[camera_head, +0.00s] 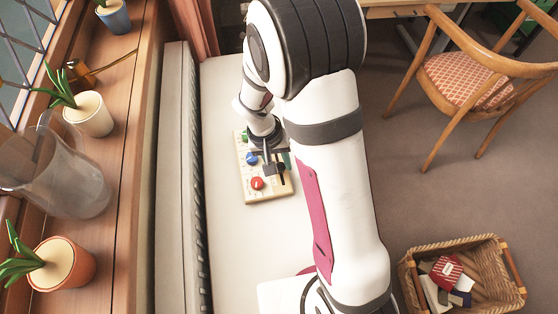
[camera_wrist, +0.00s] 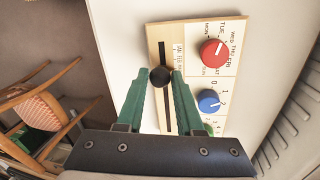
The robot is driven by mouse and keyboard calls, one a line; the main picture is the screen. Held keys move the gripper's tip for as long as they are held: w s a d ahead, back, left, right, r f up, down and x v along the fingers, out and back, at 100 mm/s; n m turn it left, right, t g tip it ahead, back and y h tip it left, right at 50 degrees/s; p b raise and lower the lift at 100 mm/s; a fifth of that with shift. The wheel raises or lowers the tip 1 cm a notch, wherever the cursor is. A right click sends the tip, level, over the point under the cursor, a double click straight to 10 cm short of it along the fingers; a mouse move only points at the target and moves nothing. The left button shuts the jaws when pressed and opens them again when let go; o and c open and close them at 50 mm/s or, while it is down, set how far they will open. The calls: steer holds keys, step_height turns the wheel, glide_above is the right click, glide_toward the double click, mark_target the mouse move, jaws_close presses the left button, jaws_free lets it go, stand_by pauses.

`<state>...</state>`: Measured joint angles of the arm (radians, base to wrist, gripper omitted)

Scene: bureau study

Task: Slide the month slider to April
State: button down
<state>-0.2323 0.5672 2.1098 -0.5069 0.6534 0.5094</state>
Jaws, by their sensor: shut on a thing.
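A cream calendar board (camera_head: 275,192) lies on the white surface, and it fills the middle of the wrist view (camera_wrist: 230,84). A dark slot (camera_wrist: 168,118) runs along one side of it, with small month letters beside its upper part; JAN seems to be near the upper end. The round black slider knob (camera_wrist: 160,77) sits in the slot, nearer the upper end in the wrist view. My gripper (camera_wrist: 161,74) has its green fingers shut on this knob, one on each side. In the head view my gripper (camera_head: 277,168) is over the board's right side. The month level with the knob is unreadable.
A red dial (camera_wrist: 213,53) and a blue dial (camera_wrist: 209,100) sit beside the slot; a green knob (camera_head: 246,137) is at the board's far end. A grey radiator (camera_head: 180,190) and the plant sill are left. A wicker basket (camera_head: 412,268) and a wooden chair (camera_head: 465,80) stand right.

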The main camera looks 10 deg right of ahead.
steer(key=shift+w, duration=0.1)
steer(key=shift+w, duration=0.6)
steer(key=c, duration=0.5)
jaws_free()
steer(key=shift+c, duration=0.2)
steer(key=a+r, duration=0.3)
steer(key=r, duration=1.2)
steer(key=shift+w+r, duration=0.2)
steer(key=shift+r, duration=0.05)
